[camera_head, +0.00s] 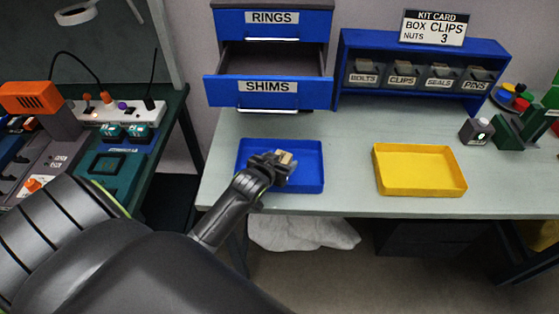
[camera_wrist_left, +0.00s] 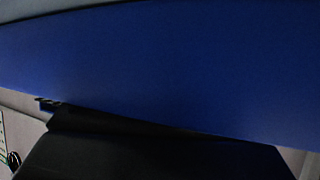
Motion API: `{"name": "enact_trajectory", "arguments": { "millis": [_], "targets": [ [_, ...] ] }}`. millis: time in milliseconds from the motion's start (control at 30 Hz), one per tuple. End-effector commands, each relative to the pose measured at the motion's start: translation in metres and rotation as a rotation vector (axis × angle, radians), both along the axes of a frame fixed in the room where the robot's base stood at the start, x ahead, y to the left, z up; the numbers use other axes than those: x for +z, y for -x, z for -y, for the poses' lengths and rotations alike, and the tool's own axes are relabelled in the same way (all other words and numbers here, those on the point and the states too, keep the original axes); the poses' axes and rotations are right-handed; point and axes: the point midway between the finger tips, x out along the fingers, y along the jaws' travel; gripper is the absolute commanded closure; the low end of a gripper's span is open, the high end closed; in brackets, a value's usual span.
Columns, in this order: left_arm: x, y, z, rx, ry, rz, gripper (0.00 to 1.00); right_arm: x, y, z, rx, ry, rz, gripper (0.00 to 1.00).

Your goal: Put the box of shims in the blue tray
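The blue tray (camera_head: 313,179) lies on the light table below the drawer unit. My left gripper (camera_head: 281,161) reaches over the tray in the head view. A small tan box (camera_head: 286,157) shows between its fingers, and the gripper appears shut on it. The gripper hides part of the box and of the tray floor; I cannot tell whether the box touches the tray. In the left wrist view a blue surface (camera_wrist_left: 170,65) fills most of the picture above a dark shape; box and fingertips cannot be made out there. My right gripper is not in view.
The drawer marked SHIMS (camera_head: 268,92) is pulled open above the tray; its visible inside looks empty. A yellow tray (camera_head: 420,189) lies to the right. A blue rack (camera_head: 352,45) with labelled bins stands behind it. The table between the trays is clear.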

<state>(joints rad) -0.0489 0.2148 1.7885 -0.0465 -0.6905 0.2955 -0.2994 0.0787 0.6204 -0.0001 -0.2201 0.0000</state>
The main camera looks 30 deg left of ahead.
Motion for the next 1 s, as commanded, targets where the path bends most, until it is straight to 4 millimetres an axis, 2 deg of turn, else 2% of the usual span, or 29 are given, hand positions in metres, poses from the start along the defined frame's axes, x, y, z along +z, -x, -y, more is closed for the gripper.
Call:
{"name": "enact_trajectory", "arguments": {
  "millis": [333, 433, 1000],
  "targets": [
    [0.004, 0.0, 0.0, 0.0, 0.0, 0.001, 0.33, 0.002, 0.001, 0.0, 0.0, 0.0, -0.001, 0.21],
    [0.006, 0.006, 0.001, 0.0, 0.0, 0.001, 0.33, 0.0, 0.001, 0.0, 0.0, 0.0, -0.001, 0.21],
    [0.048, 0.084, 0.013, 0.0, 0.001, 0.0, 0.33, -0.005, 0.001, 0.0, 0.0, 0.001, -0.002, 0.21]
  ]
}}
